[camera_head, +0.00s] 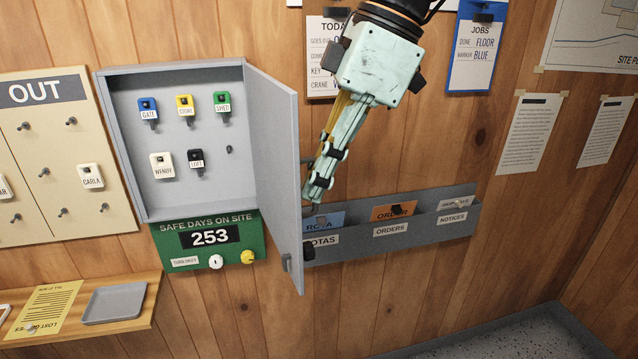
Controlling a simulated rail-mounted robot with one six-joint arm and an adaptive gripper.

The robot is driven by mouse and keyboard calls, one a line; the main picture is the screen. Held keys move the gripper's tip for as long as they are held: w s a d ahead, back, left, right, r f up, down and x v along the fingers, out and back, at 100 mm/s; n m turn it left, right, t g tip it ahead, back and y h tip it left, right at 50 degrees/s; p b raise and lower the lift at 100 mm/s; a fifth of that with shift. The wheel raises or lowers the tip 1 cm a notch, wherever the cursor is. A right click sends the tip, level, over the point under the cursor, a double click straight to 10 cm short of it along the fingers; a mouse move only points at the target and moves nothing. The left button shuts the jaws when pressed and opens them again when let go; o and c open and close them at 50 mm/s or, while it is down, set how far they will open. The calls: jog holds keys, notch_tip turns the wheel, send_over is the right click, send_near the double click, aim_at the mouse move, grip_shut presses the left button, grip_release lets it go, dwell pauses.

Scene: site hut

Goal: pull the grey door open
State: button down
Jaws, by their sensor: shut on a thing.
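The grey door (275,165) belongs to a grey wall cabinet (175,70) and stands swung wide open, jutting out from the cabinet's right side. I see its inner face, with a small latch (286,262) low near its free edge. My gripper (313,195) reaches down from the upper right to the outer side of the door, close to its free edge. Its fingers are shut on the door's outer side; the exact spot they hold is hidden.
Inside the cabinet hang several tagged keys, including a blue one (148,110). A green safety board (205,243) is below. A grey rack (425,222) with papers is on the wall right of the door. A shelf with a grey tray (115,302) is lower left.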

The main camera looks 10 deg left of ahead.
jog(key=shift+w+r, duration=0.1)
jog(key=shift+r, duration=0.05)
jog(key=c, duration=2.9)
grip_release()
jog(key=shift+o, duration=0.2)
jog(key=v, duration=1.1)
jog(key=shift+d+r, duration=0.2)
jog(key=shift+r, duration=0.2)
